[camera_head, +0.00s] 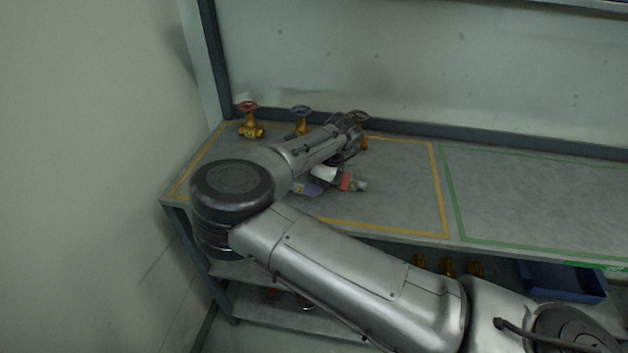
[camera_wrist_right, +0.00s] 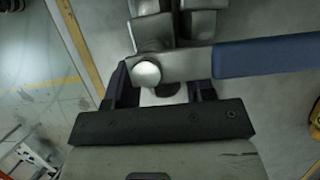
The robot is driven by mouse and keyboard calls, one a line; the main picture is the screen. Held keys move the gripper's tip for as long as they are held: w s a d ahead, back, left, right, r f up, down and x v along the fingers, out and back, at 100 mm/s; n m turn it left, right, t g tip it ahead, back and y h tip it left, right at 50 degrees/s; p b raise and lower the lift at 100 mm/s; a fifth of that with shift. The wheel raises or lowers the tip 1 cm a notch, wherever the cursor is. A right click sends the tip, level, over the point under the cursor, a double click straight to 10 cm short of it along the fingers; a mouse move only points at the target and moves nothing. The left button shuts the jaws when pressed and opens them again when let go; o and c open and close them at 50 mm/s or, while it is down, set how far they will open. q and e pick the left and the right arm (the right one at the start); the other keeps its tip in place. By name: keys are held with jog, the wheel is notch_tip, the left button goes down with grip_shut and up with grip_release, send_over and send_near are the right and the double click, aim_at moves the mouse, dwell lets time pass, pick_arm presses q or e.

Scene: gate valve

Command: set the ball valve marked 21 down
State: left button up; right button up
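In the right wrist view a silver ball valve (camera_wrist_right: 170,22) with a long blue lever (camera_wrist_right: 265,55) sits close at the fingers. The lever runs off to the right. My right gripper (camera_wrist_right: 163,88) has one black finger on each side of the valve and looks shut on it; the fingertips are hidden behind the lever bracket. No number 21 is readable. In the head view my right arm reaches across the left part of the bench, and its wrist hides most of the gripper and valve. My left gripper is in neither view.
The bench (camera_head: 405,205) has a yellow-taped area and a green-taped area, the green one bare. A blue bin (camera_head: 562,283) sits on the lower shelf.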

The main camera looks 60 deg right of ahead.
jog(key=shift+o, duration=0.9)
jog(key=shift+r, duration=0.1)
jog(key=p+v, duration=0.3)
jog(key=v, duration=0.7)
jog(key=shift+r, duration=0.35)
jog(key=shift+s+d+r, duration=0.15)
jog(key=shift+s+r, duration=0.15)
jog(key=shift+r, duration=0.35)
jog(key=shift+c, duration=0.5)
